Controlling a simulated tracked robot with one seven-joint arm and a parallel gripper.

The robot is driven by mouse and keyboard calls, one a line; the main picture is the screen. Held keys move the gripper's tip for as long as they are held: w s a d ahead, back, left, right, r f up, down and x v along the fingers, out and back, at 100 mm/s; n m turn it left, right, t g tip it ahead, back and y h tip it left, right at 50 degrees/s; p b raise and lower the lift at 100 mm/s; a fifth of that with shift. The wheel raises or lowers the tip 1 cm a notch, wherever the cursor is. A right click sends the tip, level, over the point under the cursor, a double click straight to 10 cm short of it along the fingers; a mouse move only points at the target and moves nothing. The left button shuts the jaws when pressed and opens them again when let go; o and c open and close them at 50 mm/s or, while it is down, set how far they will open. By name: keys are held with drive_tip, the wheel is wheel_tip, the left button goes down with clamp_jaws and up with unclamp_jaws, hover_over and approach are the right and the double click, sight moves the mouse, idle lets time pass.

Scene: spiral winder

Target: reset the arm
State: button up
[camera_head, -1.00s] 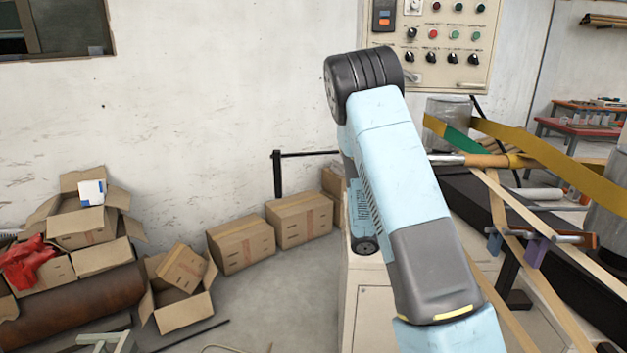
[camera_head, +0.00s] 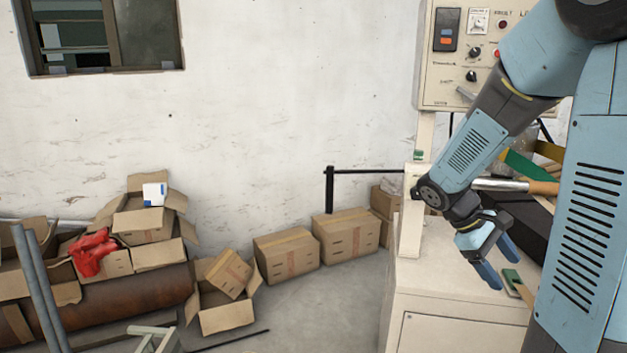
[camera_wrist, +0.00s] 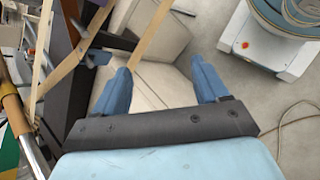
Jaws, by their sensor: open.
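My gripper (camera_head: 499,262) hangs at the end of my bent arm on the right of the head view, above the pale top of the machine cabinet (camera_head: 440,270). Its two blue fingers are apart and point downward. In the wrist view the gripper (camera_wrist: 160,90) shows both fingers spread wide with nothing held between them. A green-tipped wooden brush or tool (camera_head: 513,284) appears close to the fingertips in the head view; I cannot tell whether they touch.
A control panel (camera_head: 450,60) stands behind my arm. Cardboard boxes (camera_head: 287,254) line the wall at the left. Wooden strips (camera_wrist: 150,32) and a dark machine bed (camera_wrist: 75,75) lie beside the gripper. A round-topped machine (camera_wrist: 270,45) stands on open floor.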

drive_tip(key=s+a+r+m+t+y, duration=0.6)
drive_tip(key=s+a+r+t, duration=0.3)
drive_tip(key=a+r, duration=0.3)
drive_tip(key=shift+s+a+y, duration=0.65)
drive_tip(key=shift+a+y, duration=0.15)
drive_tip(key=shift+a, duration=0.55)
